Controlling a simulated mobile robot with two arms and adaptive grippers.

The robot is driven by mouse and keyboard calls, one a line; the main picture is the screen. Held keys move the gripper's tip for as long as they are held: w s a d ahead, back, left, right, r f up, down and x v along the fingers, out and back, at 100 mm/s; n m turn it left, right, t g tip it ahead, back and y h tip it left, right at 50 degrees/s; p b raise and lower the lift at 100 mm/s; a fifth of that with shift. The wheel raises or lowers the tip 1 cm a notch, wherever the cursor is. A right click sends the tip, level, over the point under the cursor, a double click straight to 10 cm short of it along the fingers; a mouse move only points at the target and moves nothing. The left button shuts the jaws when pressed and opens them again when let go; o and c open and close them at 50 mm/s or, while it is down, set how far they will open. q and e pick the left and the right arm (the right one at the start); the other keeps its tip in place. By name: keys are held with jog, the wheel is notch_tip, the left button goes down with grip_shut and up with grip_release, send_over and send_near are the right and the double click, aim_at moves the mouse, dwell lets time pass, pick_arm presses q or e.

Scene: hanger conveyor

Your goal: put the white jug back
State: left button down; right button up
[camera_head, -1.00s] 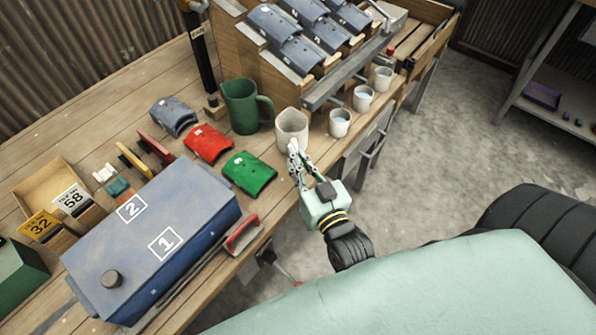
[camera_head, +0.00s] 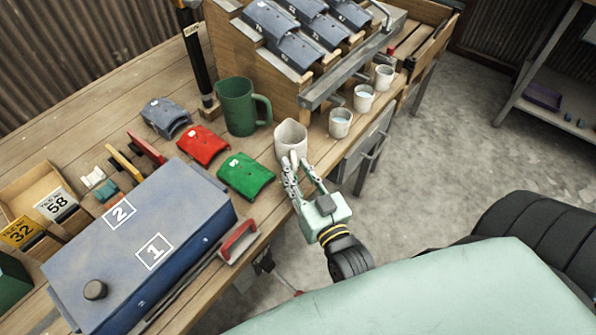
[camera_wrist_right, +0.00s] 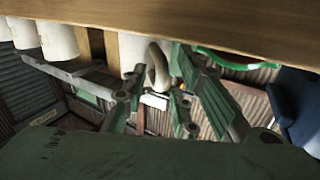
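The white jug (camera_head: 291,138) stands upright on the bench near its front edge, right of the green jug (camera_head: 238,106). My right gripper (camera_head: 298,168) is at the near side of the white jug, its two fingers apart. In the right wrist view the jug's handle (camera_wrist_right: 158,68) shows between the spread fingers of my right gripper (camera_wrist_right: 165,85). I cannot tell whether a finger touches the handle. My left gripper is not in view.
Several small white cups (camera_head: 340,122) stand in a row to the right. A wooden rack (camera_head: 255,62) with blue tiles is behind. Red (camera_head: 203,145) and green (camera_head: 246,175) tiles and a blue box (camera_head: 140,245) lie to the left.

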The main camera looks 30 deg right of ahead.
jog(key=shift+r, duration=0.2)
jog(key=s+a+p, duration=0.1)
jog(key=s+p, duration=0.2)
jog(key=s, duration=0.9)
jog(key=shift+f, duration=0.15)
